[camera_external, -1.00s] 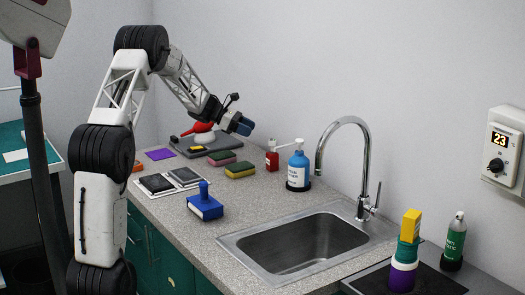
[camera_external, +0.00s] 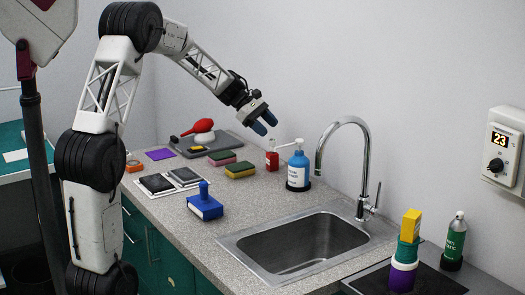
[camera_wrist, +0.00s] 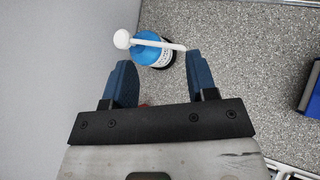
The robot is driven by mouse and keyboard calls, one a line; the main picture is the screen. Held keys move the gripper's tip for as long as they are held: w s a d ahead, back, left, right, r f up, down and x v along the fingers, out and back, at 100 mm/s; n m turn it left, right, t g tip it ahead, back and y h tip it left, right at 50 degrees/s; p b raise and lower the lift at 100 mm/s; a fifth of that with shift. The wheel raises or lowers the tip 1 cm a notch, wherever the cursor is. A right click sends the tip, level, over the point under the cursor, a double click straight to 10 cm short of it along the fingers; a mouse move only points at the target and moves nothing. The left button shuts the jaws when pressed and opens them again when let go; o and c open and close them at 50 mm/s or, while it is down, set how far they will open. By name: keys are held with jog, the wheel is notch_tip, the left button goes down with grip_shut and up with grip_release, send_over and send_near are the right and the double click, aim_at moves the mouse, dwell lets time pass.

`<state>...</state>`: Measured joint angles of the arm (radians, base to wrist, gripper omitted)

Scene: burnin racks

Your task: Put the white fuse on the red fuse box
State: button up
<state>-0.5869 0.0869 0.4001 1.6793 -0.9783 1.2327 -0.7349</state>
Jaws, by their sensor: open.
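I cannot make out a clear white fuse or a clear red fuse box. A small red container (camera_external: 272,160) with a pale label stands at the back of the counter, left of a blue pump bottle (camera_external: 298,170). My gripper (camera_external: 264,123) is open and empty, above and slightly left of the red container, its blue fingers pointing down to the right. In the wrist view my fingers (camera_wrist: 158,62) are spread, with the blue bottle's top (camera_wrist: 146,54) and white pump showing between and beyond them. A sliver of red shows behind the gripper bar.
A red bulb on a white base (camera_external: 202,132) rests on a grey tray (camera_external: 186,149). Sponges (camera_external: 240,170), dark panels (camera_external: 157,183) and a blue block (camera_external: 205,207) lie on the counter. The sink (camera_external: 305,240) and tall faucet (camera_external: 362,160) are to the right.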

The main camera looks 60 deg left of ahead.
jog(key=s+d+r+m+g+y, duration=0.25)
jog(key=s+d+m, duration=0.25)
jog(key=s+d, duration=0.5)
jog(key=s+d+r+m+g+y, duration=0.1)
jog(key=s+d+r+m, duration=0.35)
jog(key=s+d, duration=0.6)
jog(key=s+d+f+m+y, duration=0.2)
jog(key=s+d+m, duration=0.3)
jog(key=s, duration=0.6)
jog(key=s+d+f+m+y, duration=0.2)
jog(key=s+d+m, duration=0.4)
jog(key=s, duration=0.5)
jog(key=shift+f+y, duration=0.35)
jog(key=shift+y, duration=0.3)
jog(key=shift+t, duration=0.25)
